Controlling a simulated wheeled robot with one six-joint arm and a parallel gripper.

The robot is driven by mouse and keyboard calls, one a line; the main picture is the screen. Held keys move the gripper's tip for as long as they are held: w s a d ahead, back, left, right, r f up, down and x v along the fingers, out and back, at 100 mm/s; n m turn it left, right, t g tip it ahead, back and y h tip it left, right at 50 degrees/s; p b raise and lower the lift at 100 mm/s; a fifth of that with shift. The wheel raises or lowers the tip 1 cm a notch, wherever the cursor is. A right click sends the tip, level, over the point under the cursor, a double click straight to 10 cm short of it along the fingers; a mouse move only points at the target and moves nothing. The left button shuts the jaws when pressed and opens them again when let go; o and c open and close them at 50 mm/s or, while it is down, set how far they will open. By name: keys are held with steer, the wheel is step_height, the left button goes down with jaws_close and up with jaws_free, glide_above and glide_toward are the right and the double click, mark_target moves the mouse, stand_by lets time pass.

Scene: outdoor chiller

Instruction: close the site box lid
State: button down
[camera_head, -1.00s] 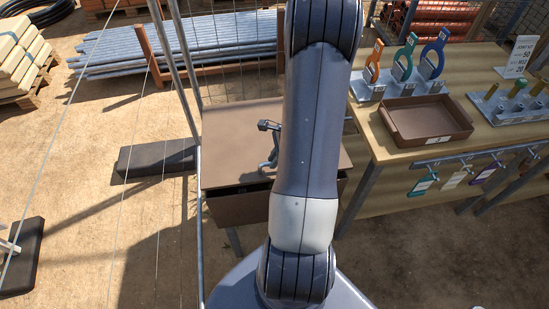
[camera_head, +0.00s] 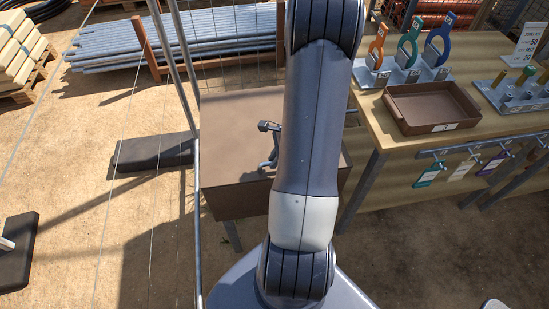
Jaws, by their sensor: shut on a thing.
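The site box (camera_head: 238,202) is brown and stands left of my arm. Its flat brown lid (camera_head: 232,125) looks down on the box, with no dark gap showing along the visible front edge. My gripper (camera_head: 267,164) shows only in part, as dark grey pieces beside my upper arm, over the front part of the lid. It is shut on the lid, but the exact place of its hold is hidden. My arm also covers the right part of the lid and box front.
A wooden table (camera_head: 395,138) at right holds a brown tray (camera_head: 433,126) and coloured tools, with tags hanging from its front rail. A wire fence post (camera_head: 197,200) stands close along the box's left side. Pipes (camera_head: 225,28) lie behind. Sandy ground at left is mostly free.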

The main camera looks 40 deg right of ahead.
steer(key=shift+s+a+f, duration=0.25)
steer(key=shift+s+f, duration=0.05)
steer(key=shift+f, duration=0.05)
steer(key=c, duration=1.4)
jaws_free()
steer(key=shift+r, duration=0.1)
steer(key=shift+d, duration=0.1)
steer(key=shift+r, duration=0.1)
steer(key=shift+d+r, duration=0.1)
steer(key=shift+r, duration=0.15)
steer(key=v, duration=1)
